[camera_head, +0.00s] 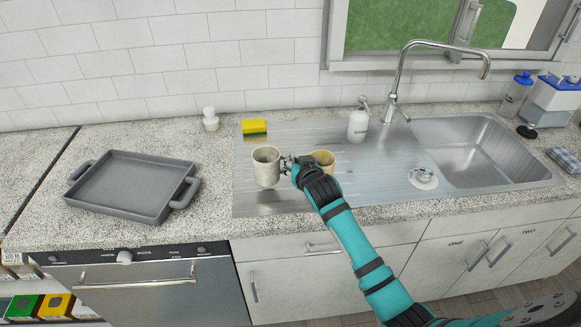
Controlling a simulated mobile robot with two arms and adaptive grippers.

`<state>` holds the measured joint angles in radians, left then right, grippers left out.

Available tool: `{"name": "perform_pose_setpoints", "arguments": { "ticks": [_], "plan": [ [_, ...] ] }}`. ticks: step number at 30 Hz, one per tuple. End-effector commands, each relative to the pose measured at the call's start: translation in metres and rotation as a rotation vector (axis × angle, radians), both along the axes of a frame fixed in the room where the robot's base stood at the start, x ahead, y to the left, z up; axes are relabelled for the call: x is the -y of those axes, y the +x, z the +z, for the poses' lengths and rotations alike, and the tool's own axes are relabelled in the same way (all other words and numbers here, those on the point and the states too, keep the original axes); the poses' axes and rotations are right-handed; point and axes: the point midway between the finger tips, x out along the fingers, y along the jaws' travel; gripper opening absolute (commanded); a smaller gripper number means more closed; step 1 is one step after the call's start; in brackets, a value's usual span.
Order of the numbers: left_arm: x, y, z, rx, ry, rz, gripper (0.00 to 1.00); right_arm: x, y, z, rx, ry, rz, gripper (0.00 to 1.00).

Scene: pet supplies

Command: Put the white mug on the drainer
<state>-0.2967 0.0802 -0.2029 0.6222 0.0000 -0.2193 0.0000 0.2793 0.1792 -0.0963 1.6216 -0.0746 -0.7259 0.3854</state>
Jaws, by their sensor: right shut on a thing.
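The white mug (266,168) is upright over the left part of the steel drainer (290,203). I cannot tell whether its base touches the metal. My right gripper (287,163) comes in from the lower right and is shut on the right side of the mug, at its handle side. The fingertips are small and partly hidden against the mug. My left gripper is not in view.
A yellowish mug (323,157) stands just right of my right gripper, partly hidden by it. A yellow sponge (254,126) lies at the drainer's back. A soap bottle (358,124) and the sink basin (475,150) are to the right. A grey tray (132,184) lies left.

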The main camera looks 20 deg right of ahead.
Motion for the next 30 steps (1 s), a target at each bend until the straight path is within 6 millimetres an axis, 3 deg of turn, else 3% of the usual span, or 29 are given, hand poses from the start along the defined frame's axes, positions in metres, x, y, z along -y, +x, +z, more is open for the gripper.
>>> {"name": "perform_pose_setpoints", "arguments": {
  "ticks": [5, 13, 24, 25, 30],
  "plan": [
    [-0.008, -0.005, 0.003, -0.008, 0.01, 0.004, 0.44, -0.004, 0.014, -0.002, 0.001, -0.001, 0.0, 0.0],
    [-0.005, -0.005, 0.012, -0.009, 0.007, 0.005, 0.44, -0.005, 0.013, -0.033, 0.0, -0.001, 0.001, 0.0],
    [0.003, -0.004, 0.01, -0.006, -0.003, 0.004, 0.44, -0.005, 0.013, -0.039, 0.002, 0.0, 0.001, 0.0],
    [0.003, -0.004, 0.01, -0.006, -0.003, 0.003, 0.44, -0.005, 0.013, -0.041, -0.001, 0.0, 0.001, 0.12],
    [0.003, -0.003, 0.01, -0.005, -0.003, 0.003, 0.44, -0.005, 0.013, -0.04, -0.001, -0.002, 0.001, 0.33]
  ]
}}
